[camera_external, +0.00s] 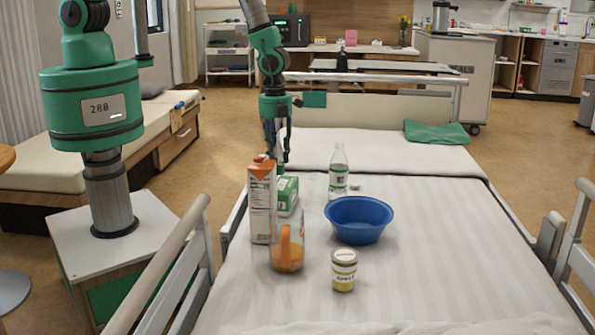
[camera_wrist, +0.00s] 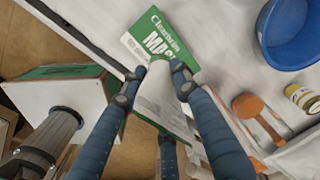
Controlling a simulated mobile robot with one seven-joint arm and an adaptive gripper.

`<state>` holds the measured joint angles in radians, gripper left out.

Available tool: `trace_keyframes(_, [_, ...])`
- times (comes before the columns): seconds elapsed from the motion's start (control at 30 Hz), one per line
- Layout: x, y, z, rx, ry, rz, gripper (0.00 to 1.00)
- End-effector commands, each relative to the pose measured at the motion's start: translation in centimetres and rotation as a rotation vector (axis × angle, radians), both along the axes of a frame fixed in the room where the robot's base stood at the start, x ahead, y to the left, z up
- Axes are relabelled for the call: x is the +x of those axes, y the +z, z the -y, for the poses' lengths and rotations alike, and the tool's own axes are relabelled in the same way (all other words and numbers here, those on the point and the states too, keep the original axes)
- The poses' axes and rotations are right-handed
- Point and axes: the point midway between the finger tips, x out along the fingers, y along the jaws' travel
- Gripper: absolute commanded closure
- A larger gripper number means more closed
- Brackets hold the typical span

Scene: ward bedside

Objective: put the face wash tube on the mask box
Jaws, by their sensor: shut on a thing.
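The mask box (camera_wrist: 158,38), white and green with large lettering, lies on the bed; in the external view it (camera_external: 288,195) is partly hidden behind the carton. My gripper (camera_wrist: 156,82) is shut on the face wash tube (camera_wrist: 164,98), a pale, flared shape with green along its lower edge. In the wrist view the tube overlaps the near part of the box. I cannot tell whether they touch. In the external view my gripper (camera_external: 277,160) points down just above and behind the box, and the tube is hard to make out.
A white and orange carton (camera_external: 261,205) stands close in front of the box, with a clear jug with orange contents (camera_external: 286,257) beside it. A bottle (camera_external: 338,172), blue bowl (camera_external: 358,220) and yellow jar (camera_external: 344,270) stand to the right. The bed's right side is clear.

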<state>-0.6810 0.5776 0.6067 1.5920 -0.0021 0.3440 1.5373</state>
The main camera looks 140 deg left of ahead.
Motion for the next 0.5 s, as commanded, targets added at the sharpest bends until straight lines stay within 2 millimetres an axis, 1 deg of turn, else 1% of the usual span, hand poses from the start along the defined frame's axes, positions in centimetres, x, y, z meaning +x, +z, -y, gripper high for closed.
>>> trace_keyframes(0.13, [0.59, -0.06, -0.45, -0.001, 0.0, -0.001, 0.97])
trace_keyframes(0.4, [0.6, -0.03, -0.46, 0.0, 0.0, 0.0, 0.97])
trace_keyframes(0.5, [0.58, -0.33, -0.44, -0.001, 0.0, -0.001, 0.97])
